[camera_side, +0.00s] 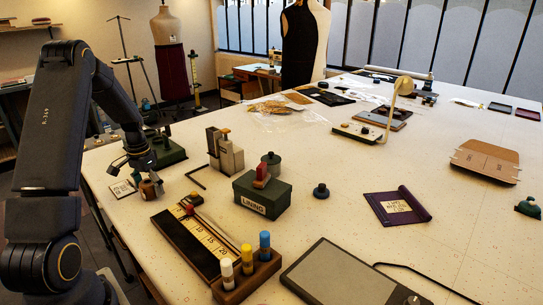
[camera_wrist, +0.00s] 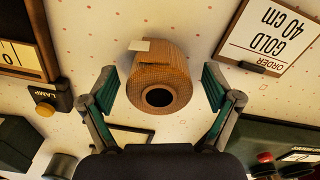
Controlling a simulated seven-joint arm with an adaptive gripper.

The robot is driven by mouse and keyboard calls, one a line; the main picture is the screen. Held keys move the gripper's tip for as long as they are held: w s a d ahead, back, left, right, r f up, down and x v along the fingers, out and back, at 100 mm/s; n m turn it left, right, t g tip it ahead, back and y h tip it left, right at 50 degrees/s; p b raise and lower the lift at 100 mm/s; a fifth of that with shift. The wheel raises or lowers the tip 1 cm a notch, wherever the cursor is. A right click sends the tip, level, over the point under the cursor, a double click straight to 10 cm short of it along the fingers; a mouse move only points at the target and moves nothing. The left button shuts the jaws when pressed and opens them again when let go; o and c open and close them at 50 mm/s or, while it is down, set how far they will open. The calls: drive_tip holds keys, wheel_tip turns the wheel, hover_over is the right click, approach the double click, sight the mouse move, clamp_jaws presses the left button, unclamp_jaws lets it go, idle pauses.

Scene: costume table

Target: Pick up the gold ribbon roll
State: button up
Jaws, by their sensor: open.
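The gold ribbon roll (camera_wrist: 158,77) stands on the white table in the wrist view, a brown-gold coil with a dark round core and a pale tag at its far edge. It also shows in the side view (camera_side: 150,188) as a small brown cylinder, just under my gripper (camera_side: 140,167). In the wrist view my gripper (camera_wrist: 159,90) is open, with one green-padded finger on each side of the roll and a gap showing on both sides. A card reading "ORDER GOLD 40 cm" (camera_wrist: 270,32) lies right of the roll; in the side view a card (camera_side: 122,190) lies beside it.
A green box marked LINING (camera_side: 262,196), a metal block (camera_side: 225,150) and a ruler board (camera_side: 205,240) stand near the roll. A dark green device (camera_side: 168,152) is just behind my gripper. A LAMP switch (camera_wrist: 42,100) lies left in the wrist view.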

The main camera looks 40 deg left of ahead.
drive_tip(key=c, duration=1.2)
drive_tip(key=shift+c, duration=0.2)
